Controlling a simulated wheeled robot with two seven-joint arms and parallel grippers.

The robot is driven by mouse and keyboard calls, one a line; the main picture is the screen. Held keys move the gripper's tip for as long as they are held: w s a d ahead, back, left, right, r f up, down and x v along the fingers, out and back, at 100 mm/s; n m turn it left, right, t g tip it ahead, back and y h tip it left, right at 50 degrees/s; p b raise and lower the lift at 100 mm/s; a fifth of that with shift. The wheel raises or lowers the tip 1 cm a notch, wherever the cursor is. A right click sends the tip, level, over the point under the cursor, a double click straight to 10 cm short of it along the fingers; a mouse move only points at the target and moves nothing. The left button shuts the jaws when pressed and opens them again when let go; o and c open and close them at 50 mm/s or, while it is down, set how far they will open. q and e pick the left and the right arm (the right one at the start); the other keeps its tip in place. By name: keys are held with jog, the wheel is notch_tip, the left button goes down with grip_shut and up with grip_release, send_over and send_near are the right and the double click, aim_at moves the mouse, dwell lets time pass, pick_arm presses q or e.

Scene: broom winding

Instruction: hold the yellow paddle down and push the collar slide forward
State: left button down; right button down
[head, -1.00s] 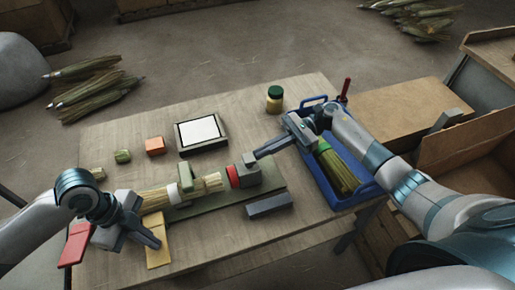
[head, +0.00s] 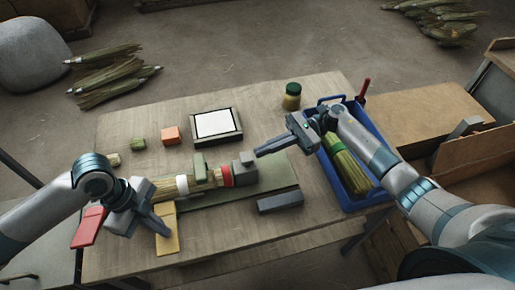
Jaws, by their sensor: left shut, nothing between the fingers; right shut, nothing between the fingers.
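The yellow paddle (head: 168,246) lies at the front left of the bench. My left gripper (head: 163,231) is shut and empty, its tips on or just over the paddle; contact cannot be told. The collar slide, a grey block (head: 243,172) with a red collar (head: 228,176), sits on a green base (head: 270,187). The red collar meets the right end of the straw broom head (head: 165,189), which lies under a green clamp (head: 201,170) and carries a white band. My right gripper (head: 258,152) is shut and empty, its tips right beside the block's upper right side.
A red paddle (head: 89,228) lies left of my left gripper. A loose grey bar (head: 280,202) lies in front of the base. A blue tray (head: 357,190) with a broom head stands at right, below my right arm. A framed white panel (head: 214,124) and a jar (head: 292,96) stand behind.

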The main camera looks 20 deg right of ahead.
jog(key=w+d+r, duration=0.1)
jog(key=w+d, duration=0.1)
jog(key=d, duration=1)
jog(key=shift+d+r, duration=0.2)
jog(key=shift+d, duration=0.2)
